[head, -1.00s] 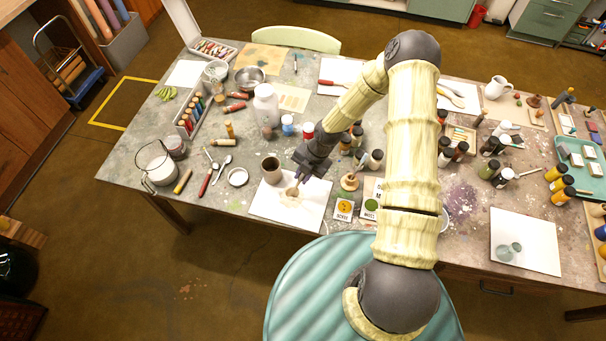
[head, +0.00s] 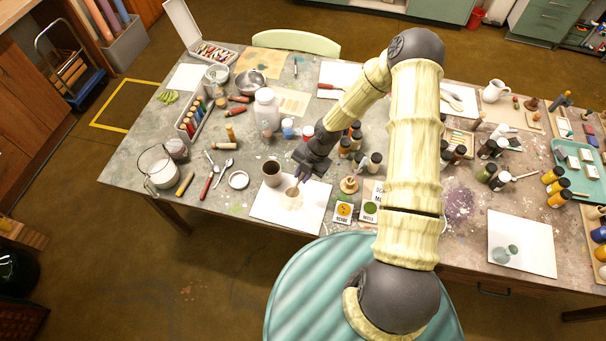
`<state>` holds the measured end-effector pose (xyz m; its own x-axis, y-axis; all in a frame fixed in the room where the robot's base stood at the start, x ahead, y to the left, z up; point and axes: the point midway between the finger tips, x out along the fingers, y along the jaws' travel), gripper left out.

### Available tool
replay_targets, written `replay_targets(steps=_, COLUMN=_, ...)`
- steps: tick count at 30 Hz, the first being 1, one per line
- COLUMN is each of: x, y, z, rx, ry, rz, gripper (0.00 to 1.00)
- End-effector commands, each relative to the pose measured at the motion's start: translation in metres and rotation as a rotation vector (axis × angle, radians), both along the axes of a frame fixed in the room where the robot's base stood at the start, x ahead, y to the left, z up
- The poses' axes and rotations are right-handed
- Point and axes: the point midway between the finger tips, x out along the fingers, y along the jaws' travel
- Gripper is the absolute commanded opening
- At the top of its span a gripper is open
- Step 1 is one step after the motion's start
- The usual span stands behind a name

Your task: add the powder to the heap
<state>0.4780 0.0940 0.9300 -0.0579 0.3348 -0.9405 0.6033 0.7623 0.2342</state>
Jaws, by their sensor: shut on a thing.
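A pale, low heap (head: 290,202) lies on a white sheet (head: 262,208) near the front edge of the table. A grey-brown cup (head: 272,179) with dark contents stands at the sheet's upper left edge.
A small wooden stand (head: 349,185) and the ochre card (head: 343,211) are right of the sheet. A white jar (head: 266,108) stands further back. The sheet's front right part is clear.

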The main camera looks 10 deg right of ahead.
Motion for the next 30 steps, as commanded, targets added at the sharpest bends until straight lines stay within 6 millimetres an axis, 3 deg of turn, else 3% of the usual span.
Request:
replay_targets(steps=17, x=0.0, y=0.0, z=0.04, rx=0.0, ry=-0.002, rz=0.0, gripper=0.05)
replay_targets(steps=30, x=0.0, y=0.0, z=0.041, rx=0.0, ry=-0.001, rz=0.0, gripper=0.05)
